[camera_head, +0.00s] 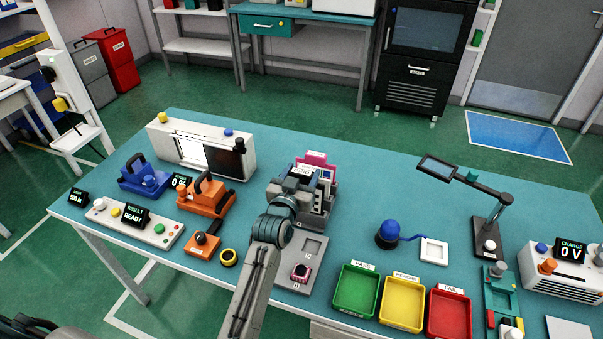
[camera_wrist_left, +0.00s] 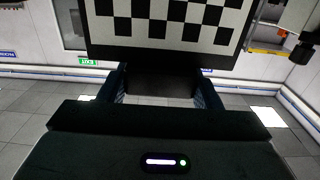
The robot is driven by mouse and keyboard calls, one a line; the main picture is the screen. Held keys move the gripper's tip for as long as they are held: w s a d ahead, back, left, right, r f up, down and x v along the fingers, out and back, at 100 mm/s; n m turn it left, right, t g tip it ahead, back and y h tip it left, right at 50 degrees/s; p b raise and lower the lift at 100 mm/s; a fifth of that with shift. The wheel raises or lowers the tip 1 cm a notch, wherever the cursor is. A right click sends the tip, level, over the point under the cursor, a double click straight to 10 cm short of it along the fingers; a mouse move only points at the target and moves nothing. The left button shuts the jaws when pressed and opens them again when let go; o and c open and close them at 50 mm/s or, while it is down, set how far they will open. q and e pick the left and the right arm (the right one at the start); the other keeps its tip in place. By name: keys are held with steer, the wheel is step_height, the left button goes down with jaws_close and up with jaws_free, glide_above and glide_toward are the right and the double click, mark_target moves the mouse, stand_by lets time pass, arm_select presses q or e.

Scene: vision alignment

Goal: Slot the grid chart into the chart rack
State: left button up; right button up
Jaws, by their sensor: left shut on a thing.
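My left gripper (camera_head: 303,181) is shut on a black-and-white checkered grid chart (camera_wrist_left: 170,22), which stands upright between the fingers in the left wrist view. In the head view the gripper hides most of this chart. The gripper is over a dark, stepped rack-like holder (camera_head: 316,218) near the middle of the table. A pink-tabbed piece (camera_head: 316,157) shows just behind the gripper. I cannot tell whether the held chart touches the holder. My right gripper is not in view.
A grey fixture (camera_head: 312,246) with a small pink-framed part (camera_head: 301,272) lies in front. Green (camera_head: 342,305), yellow (camera_head: 386,317) and red (camera_head: 433,325) trays stand to the right. A white light box (camera_head: 160,142) and an orange handled device (camera_head: 207,200) stand left. Bare table lies back right.

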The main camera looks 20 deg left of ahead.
arm_select(q)
steer(key=shift+f+b, duration=1.25)
steer(key=shift+f, duration=0.8)
steer(key=o, duration=1.3)
steer(key=shift+o, duration=0.2)
steer(key=shift+s, duration=0.1)
steer(key=s+b, duration=0.2)
steer(key=s, duration=0.8)
steer(key=shift+s+a+b, duration=0.15)
steer(key=shift+s+b, duration=0.2)
steer(key=shift+b, duration=0.05)
